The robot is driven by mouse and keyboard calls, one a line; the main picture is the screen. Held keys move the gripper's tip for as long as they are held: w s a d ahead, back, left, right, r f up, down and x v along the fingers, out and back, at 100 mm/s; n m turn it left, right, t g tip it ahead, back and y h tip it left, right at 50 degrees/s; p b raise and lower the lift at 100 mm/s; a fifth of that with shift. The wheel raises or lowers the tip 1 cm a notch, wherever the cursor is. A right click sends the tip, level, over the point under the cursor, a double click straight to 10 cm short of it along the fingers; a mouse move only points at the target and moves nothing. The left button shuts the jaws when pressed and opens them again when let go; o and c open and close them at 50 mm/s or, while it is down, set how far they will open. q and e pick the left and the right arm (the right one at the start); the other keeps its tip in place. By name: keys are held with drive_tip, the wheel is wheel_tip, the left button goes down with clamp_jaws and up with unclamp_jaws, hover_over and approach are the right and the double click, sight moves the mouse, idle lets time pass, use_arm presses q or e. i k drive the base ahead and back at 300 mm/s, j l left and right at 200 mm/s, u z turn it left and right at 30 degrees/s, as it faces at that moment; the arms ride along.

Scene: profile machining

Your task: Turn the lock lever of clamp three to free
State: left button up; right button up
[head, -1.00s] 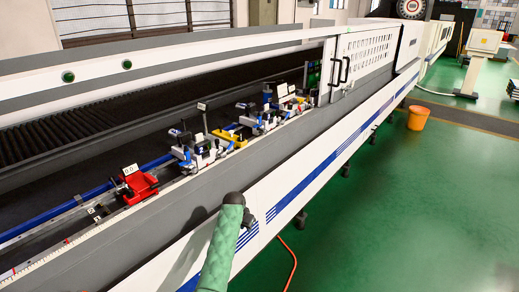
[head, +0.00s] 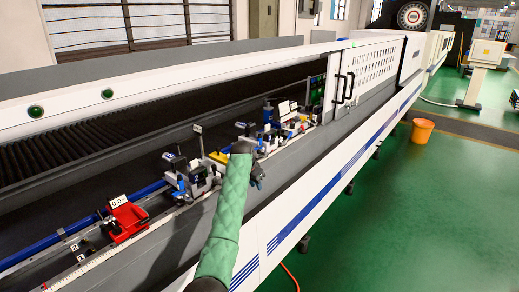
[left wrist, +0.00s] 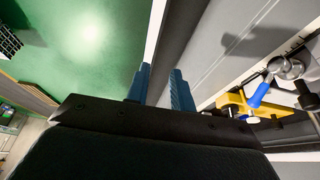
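My left gripper (head: 257,180) is beside the row of clamps on the machine's near rail, in front of the clamp (head: 270,143) beyond the one marked 2. That clamp is partly hidden by my gripper and I cannot read its number. In the left wrist view my left gripper (left wrist: 160,88) shows two blue fingers apart with nothing between them. To their right, clear of them, is a blue lock lever (left wrist: 260,94) on a round metal pivot, beside a yellow clamp part (left wrist: 238,104). The yellow part also shows in the head view (head: 218,157). My right gripper is not in view.
Clamp two (head: 195,178) and a red block (head: 126,219) marked 0.0 sit nearer on the rail. The machine's white door (head: 368,70) is beyond the clamps. An orange bucket (head: 422,131) stands on the open green floor at right.

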sight(261, 153)
drive_tip(key=i, duration=1.05)
